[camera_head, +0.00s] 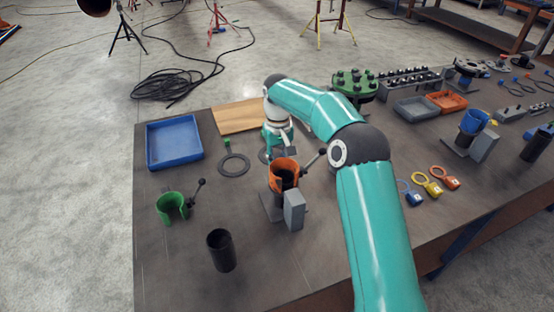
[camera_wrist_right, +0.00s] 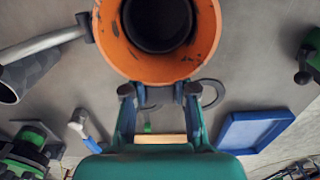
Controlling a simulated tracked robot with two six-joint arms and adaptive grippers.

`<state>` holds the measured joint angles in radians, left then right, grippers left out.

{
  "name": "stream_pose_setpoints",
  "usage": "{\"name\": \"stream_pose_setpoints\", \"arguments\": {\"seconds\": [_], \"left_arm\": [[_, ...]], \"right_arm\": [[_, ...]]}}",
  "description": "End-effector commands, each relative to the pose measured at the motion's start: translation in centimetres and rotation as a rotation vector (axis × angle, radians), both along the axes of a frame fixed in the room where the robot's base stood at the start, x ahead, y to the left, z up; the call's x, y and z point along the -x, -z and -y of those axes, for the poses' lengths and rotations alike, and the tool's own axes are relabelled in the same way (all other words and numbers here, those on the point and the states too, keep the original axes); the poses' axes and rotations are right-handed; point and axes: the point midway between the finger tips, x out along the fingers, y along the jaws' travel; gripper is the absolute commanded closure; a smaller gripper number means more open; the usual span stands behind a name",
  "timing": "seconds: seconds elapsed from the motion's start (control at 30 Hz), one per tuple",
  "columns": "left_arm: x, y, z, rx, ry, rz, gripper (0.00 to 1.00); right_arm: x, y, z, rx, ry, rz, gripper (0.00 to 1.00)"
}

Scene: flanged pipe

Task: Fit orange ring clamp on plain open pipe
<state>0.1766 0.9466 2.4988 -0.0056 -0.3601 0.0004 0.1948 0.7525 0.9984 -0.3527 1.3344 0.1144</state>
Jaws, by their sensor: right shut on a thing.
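The orange ring clamp (camera_head: 284,172) is upright, with its dark lever pointing up and right. My right gripper (camera_head: 280,152) is shut on its far wall. In the right wrist view the fingertips (camera_wrist_right: 160,92) meet the wall of the orange ring (camera_wrist_right: 160,68). A dark open pipe (camera_wrist_right: 158,18) shows inside the ring; the ring surrounds its mouth in this view. I cannot tell whether the ring is fully down on it. A stand with a grey block (camera_head: 294,210) is below. My left gripper is not in view.
A green clamp (camera_head: 171,207) and a black open tube (camera_head: 221,251) stand at left. A blue tray (camera_head: 174,144), a flat dark ring (camera_head: 234,164) and a wooden board (camera_head: 238,117) lie farther back. A blue clamp (camera_head: 473,121) sits on a stand at right, near several padlock-like tags.

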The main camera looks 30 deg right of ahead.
Motion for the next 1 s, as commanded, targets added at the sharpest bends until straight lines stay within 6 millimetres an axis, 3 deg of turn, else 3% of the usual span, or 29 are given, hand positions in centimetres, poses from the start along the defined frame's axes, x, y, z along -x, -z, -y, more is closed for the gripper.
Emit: {"name": "stream_pose_setpoints", "arguments": {"seconds": [0.07,0.1,0.27,0.67,0.87,1.0], "left_arm": [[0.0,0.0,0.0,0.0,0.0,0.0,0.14],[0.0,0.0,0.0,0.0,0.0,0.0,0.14],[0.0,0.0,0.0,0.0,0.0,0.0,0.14],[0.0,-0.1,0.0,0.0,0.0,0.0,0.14],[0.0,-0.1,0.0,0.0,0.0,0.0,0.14],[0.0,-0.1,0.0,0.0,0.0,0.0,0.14]], "right_arm": [[0.0,-0.1,0.0,0.001,0.0,0.003,1.0],[0.0,-0.1,0.0,0.001,0.0,0.003,0.69],[0.0,-0.1,0.0,0.0,0.0,0.002,0.44],[-0.1,-0.4,0.0,0.0,0.0,0.001,0.44],[-0.2,-3.0,0.0,0.001,0.0,0.006,0.44],[-0.2,-6.1,0.0,0.002,0.0,0.007,0.44]]}}
